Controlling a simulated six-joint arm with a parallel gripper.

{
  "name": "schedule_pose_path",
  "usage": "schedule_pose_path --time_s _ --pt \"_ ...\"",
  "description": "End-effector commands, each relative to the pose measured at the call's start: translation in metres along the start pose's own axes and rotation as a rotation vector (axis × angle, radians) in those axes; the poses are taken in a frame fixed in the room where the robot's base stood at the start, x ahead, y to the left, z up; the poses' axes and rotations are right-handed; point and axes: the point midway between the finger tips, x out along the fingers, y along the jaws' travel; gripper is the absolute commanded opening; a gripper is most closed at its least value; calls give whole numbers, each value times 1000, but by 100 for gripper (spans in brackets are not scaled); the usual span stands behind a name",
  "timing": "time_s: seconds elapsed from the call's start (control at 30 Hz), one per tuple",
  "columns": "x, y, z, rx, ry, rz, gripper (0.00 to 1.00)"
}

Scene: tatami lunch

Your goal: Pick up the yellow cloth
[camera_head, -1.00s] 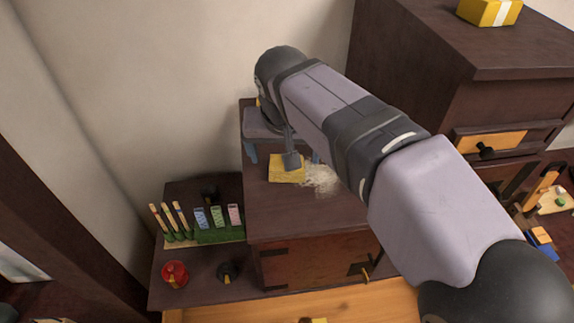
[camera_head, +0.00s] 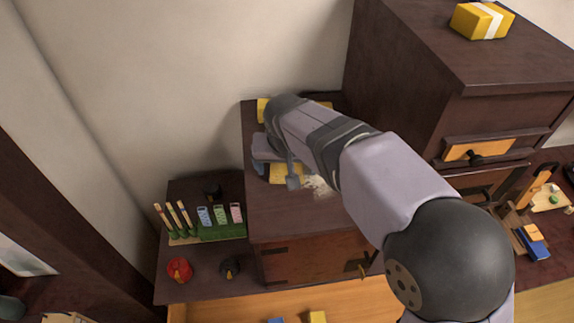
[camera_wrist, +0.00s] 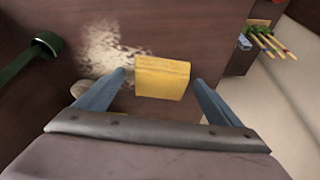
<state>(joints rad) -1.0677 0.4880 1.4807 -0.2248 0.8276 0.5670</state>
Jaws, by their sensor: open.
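The yellow cloth (camera_wrist: 162,77) looks like a thick folded block on the dark wooden cabinet top. In the wrist view it lies between the two blue-grey fingers of my gripper (camera_wrist: 161,79), which is open, with a gap on each side. In the head view the cloth (camera_head: 283,173) is partly hidden by a finger of my gripper (camera_head: 276,175). I cannot tell whether the fingers touch the top.
Pale crumbs (camera_head: 319,186) lie beside the cloth. A holder with sticks and coloured blocks (camera_head: 218,231) and a red pot (camera_head: 179,270) stand lower left. A tall cabinet (camera_head: 410,90) bearing a yellow box (camera_head: 482,20) rises to the right.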

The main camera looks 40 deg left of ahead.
Motion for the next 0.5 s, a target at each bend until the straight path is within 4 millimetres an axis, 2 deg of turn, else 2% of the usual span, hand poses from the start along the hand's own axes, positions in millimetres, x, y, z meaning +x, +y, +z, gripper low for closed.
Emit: schedule_pose_path --time_s 0.23,0.27,0.4,0.43,0.5 --pt "2 0 0 0 0 0 88" --pt "2 0 0 0 0 0 84" --pt "2 0 0 0 0 0 50" --pt "2 0 0 0 0 0 44" --pt "2 0 0 0 0 0 44"
